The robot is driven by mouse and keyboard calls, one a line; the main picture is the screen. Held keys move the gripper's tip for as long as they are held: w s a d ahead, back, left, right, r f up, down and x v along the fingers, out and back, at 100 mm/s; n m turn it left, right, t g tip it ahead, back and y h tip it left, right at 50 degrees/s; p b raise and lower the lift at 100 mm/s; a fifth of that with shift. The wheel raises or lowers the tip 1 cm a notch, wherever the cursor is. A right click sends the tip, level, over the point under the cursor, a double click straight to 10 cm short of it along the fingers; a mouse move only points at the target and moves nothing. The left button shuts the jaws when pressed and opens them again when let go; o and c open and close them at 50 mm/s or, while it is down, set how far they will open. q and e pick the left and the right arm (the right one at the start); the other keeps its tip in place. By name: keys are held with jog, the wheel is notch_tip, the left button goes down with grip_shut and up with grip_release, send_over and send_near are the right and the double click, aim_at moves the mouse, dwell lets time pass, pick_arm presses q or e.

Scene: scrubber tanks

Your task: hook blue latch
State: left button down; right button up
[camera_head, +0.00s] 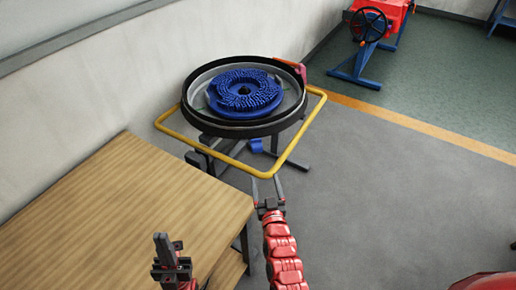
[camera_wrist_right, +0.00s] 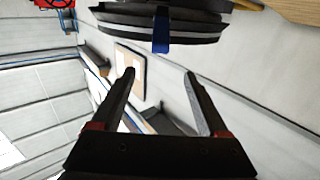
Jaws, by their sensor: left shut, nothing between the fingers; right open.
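The blue latch (camera_head: 256,146) shows as a small blue piece at the near lower side of the round black-rimmed tank (camera_head: 243,129). In the right wrist view the latch (camera_wrist_right: 161,32) is a blue strip against the tank's black and grey side (camera_wrist_right: 205,18). My right gripper (camera_head: 266,182) is open and empty at the near side of the yellow rail. In its wrist view the latch lies beyond the gap between the fingertips (camera_wrist_right: 160,74), apart from them. My left gripper (camera_head: 161,240) is shut and empty, over the wooden table's near right part.
A yellow tube rail (camera_head: 228,163) runs around the tank, which holds a blue brush disc (camera_head: 244,92). A red piece (camera_head: 291,66) sits at the rim. The wooden table (camera_head: 110,215) stands left.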

aim_at(258, 150)
jog(key=w+p, duration=0.1)
jog(key=w, duration=0.3)
jog(key=w+p, duration=0.1)
jog(key=w, duration=0.3)
jog(key=w+a+p, duration=0.1)
jog(key=w, duration=0.3)
jog(key=shift+w+r, duration=0.1)
jog(key=shift+w, duration=1.55)
grip_shut()
